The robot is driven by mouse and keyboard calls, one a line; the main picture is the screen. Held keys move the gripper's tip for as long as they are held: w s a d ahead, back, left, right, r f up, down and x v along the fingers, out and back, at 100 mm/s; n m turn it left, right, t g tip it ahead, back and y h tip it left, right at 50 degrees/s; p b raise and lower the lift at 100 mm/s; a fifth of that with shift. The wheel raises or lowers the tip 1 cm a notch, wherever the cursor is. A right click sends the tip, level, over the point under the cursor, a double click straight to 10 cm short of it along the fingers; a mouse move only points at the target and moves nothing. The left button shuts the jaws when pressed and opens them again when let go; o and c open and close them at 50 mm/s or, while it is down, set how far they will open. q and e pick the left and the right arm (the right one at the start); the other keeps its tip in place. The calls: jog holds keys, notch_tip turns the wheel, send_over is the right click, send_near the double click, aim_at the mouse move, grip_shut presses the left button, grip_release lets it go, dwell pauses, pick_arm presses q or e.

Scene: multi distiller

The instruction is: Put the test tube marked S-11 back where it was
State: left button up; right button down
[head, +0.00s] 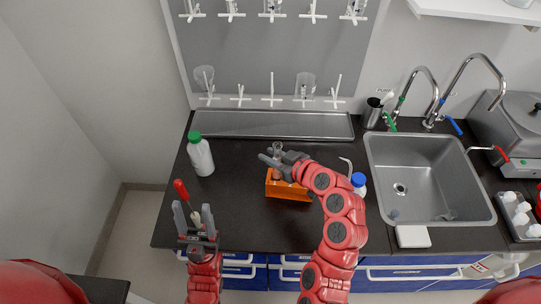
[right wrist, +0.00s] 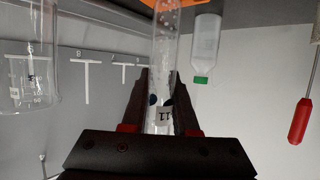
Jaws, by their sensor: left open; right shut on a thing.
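The clear test tube (right wrist: 165,50) is held in my right gripper (right wrist: 160,95). Its label shows "11" in the right wrist view; the rest of the mark is hidden. In the head view the tube's glass top (head: 277,147) stands at the fingers of my right gripper (head: 272,158), over the back left part of the orange rack (head: 290,189). The rack's edge also shows in the right wrist view (right wrist: 188,4), close to the tube's far end. I cannot tell whether the tube is inside a slot. My left gripper (head: 194,217) is open at the counter's front left.
A white bottle with a green cap (head: 201,156) stands left of the rack. A red-handled tool (head: 181,189) lies by my left fingertips. A blue-capped bottle (head: 358,183) is right of the rack, before the sink (head: 428,176). Pegs with glassware hang behind.

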jog(key=c, duration=0.7)
grip_release()
jog(key=shift+r, duration=0.2)
jog(key=p+v, duration=0.2)
jog(key=v, duration=0.4)
jog(key=p+v, duration=0.1)
jog(key=v, duration=0.5)
jog(key=shift+r+p, duration=0.3)
jog(key=shift+p, duration=0.05)
jog(key=shift+d, duration=0.1)
